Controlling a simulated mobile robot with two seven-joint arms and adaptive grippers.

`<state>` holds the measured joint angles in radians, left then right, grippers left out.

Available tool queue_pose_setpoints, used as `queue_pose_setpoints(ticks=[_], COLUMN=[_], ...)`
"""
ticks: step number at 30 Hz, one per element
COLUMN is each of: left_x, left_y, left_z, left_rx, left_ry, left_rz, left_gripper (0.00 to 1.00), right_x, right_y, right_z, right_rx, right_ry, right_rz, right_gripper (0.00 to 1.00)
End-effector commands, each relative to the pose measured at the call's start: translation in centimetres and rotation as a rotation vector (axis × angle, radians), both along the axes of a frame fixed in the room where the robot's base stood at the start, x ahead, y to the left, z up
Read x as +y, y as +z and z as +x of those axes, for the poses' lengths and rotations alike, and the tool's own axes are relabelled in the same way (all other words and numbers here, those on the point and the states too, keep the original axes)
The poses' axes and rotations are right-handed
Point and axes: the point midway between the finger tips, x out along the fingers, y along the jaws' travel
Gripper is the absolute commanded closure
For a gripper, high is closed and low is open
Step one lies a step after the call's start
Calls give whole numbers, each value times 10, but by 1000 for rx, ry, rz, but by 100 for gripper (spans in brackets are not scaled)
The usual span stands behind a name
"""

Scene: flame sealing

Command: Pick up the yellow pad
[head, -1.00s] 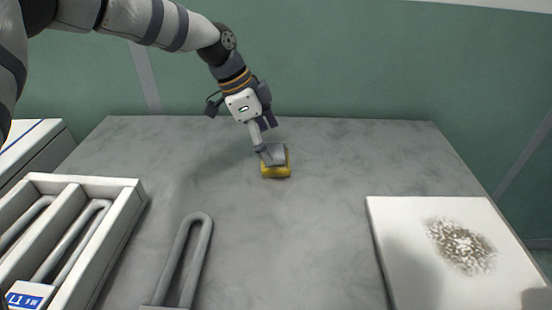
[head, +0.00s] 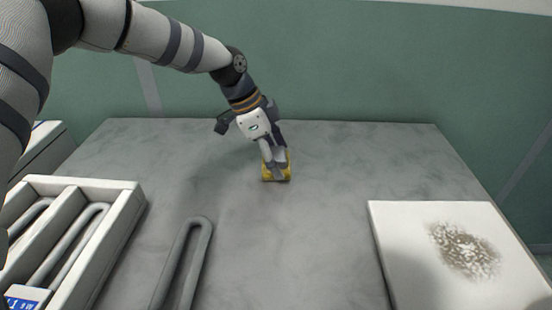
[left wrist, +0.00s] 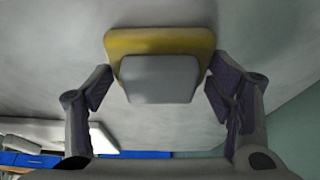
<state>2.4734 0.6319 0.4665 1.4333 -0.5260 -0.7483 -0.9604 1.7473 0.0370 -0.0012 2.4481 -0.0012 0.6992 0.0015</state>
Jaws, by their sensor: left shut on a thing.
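The yellow pad (head: 276,178) is a small block with a grey top, on the grey table at the middle back. In the left wrist view the pad's yellow edge (left wrist: 160,38) and its grey block (left wrist: 160,80) lie between my fingers. My left gripper (head: 274,163) comes down on the pad from above and hides part of its grey top. In the left wrist view its two fingers (left wrist: 161,82) are closed in against the pad's left and right sides. I cannot tell any gap between pad and table. My right gripper is not in view.
A white tray (head: 122,215) with grey looped bars stands at the front left. Another grey looped bar (head: 182,262) lies on the table (head: 300,240) beside it. A white slab (head: 395,235) with a brown speckled patch (head: 465,250) lies at the right. The table between is clear.

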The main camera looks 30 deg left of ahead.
Motion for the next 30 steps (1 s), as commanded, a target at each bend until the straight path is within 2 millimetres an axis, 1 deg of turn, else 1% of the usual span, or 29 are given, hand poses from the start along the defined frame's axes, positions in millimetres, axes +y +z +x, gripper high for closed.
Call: queue_pose_setpoints(ticks=[2,4,6,12,13,15,18,20,21,24,30], left_x=[0,0,0,-18,-21,-29,-38,-41,-44,-47,-49], left_y=[7,19,36,104,110,118,126,130,129,129,129], left_z=[1,1,1,-46,-55,-78,-102,-113,-118,-128,-132], left_rx=[-2,-5,-9,-25,-24,-23,-20,-18,-12,-3,0], left_ry=[0,0,0,-4,-4,-4,-3,-2,-2,-1,0], left_rz=[0,0,0,1,1,0,0,0,0,0,0], left_gripper=[54,54,54,54,54,54,54,54,54,54,54], right_x=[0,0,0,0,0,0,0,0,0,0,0], right_y=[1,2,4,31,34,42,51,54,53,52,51], right_z=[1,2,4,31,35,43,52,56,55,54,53], right_rx=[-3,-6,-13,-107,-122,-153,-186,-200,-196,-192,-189], right_ry=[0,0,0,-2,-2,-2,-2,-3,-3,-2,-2], right_rz=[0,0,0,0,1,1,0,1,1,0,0], right_gripper=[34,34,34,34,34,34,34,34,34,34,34])
